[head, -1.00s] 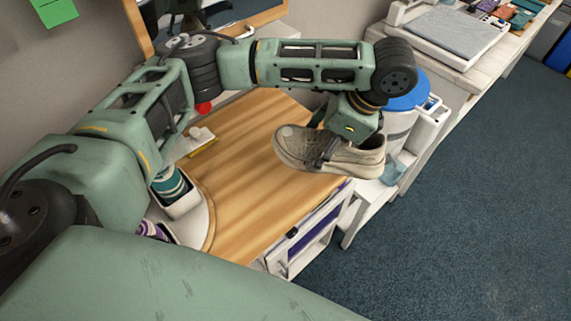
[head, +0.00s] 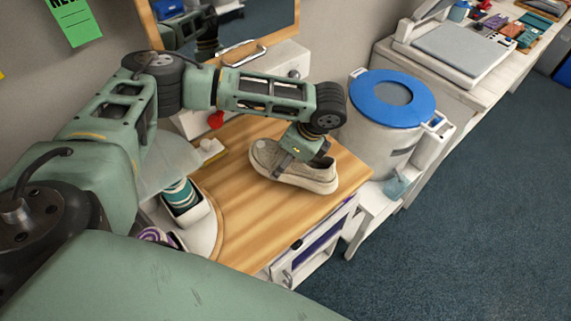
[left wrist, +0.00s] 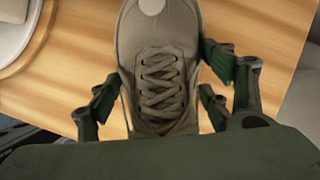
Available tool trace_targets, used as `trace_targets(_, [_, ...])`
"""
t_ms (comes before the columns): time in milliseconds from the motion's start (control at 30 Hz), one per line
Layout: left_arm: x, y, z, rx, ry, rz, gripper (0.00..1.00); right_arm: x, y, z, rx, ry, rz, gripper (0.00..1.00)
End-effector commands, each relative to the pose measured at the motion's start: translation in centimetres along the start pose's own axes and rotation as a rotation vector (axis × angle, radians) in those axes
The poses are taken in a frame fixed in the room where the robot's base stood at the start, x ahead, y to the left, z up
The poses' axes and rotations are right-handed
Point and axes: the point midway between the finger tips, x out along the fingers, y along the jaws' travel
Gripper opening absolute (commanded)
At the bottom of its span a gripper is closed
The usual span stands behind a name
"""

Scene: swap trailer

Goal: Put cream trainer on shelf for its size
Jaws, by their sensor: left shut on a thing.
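The cream trainer (head: 310,174) is upright over the wooden tabletop (head: 262,214), its toe toward the left in the head view. I cannot tell whether its sole touches the wood. My left gripper (head: 292,156) is shut on it from above. In the left wrist view, the trainer (left wrist: 158,50) lies between the fingers of my left gripper (left wrist: 160,95), its laces facing the camera and its heel hidden by the gripper body. My right gripper is in neither view. No size shelf can be made out clearly.
A white bin with a blue lid (head: 392,98) stands just right of the tabletop. A round white tray (head: 204,232) with teal and purple items is at the left. A mirror (head: 250,32) stands behind. The front of the tabletop is bare.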

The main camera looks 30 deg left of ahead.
Motion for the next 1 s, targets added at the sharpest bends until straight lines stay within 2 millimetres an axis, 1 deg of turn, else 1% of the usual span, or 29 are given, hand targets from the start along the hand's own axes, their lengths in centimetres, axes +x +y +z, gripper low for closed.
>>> trace_targets(100, [1.6,0.1,-0.6,0.002,-0.003,0.004,0.39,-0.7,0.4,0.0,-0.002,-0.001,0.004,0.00])
trace_targets(233, [2.9,0.1,-1.2,0.001,-0.002,0.001,0.39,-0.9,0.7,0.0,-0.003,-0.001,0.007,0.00])
trace_targets(567, [3.2,0.1,-1.3,0.001,-0.002,0.001,0.39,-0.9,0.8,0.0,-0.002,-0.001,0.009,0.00])
trace_targets(600, [3.3,0.1,-1.4,0.001,-0.002,0.002,0.73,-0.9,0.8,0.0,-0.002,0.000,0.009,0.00])
trace_targets(800, [3.3,0.1,-1.4,0.001,-0.002,0.002,0.91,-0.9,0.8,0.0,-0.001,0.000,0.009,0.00])
trace_targets(1000, [3.2,0.1,-1.3,0.001,-0.002,0.002,0.92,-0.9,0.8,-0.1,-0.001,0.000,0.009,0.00])
